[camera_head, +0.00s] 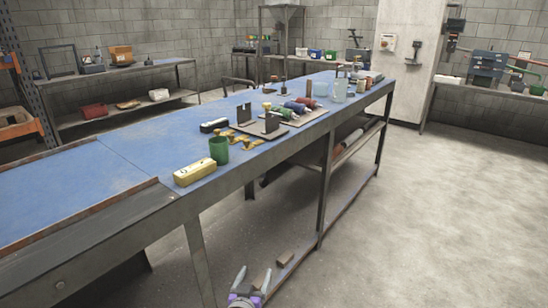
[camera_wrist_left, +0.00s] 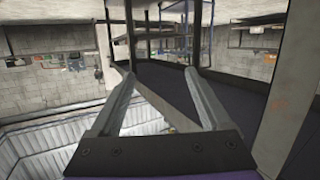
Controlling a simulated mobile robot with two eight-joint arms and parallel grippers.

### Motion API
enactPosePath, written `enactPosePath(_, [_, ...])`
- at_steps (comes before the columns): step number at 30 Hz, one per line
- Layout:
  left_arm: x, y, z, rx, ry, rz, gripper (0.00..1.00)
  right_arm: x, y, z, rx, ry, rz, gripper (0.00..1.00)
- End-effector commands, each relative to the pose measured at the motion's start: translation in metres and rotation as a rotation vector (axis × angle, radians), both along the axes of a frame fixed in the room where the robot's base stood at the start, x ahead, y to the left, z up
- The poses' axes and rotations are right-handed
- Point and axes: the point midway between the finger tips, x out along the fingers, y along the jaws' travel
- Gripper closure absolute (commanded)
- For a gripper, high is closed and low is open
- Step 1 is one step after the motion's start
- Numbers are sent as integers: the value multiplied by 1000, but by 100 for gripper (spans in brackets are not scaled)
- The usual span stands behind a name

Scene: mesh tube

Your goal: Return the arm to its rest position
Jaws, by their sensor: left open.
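My left gripper (camera_head: 254,270) is low at the bottom edge of the head view, in front of the bench and well below its top. Its two grey fingers are apart, with nothing held between them. In the left wrist view the gripper (camera_wrist_left: 161,78) also shows open and empty, its fingers spread over the distant room. Most of the left arm is out of frame. My right gripper is in neither view.
The long blue-topped workbench (camera_head: 75,200) runs from lower left to the back. A yellow box (camera_head: 194,173), a green cup (camera_head: 219,151) and several tools lie on it. The floor (camera_head: 440,220) at right is clear.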

Motion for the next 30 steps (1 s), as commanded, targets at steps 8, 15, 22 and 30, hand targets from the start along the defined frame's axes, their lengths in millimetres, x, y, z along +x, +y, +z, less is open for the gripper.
enactPosePath(8, [-99, 27, 20, 35, 309, -88, 19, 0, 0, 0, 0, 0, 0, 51])
enactPosePath(15, [-212, 66, 6, 77, 613, -50, 19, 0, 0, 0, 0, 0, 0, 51])
enactPosePath(22, [-301, 100, -14, 113, 835, 44, 19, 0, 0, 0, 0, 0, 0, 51])
enactPosePath(30, [-361, 122, -8, 136, 971, 129, 19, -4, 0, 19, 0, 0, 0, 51])
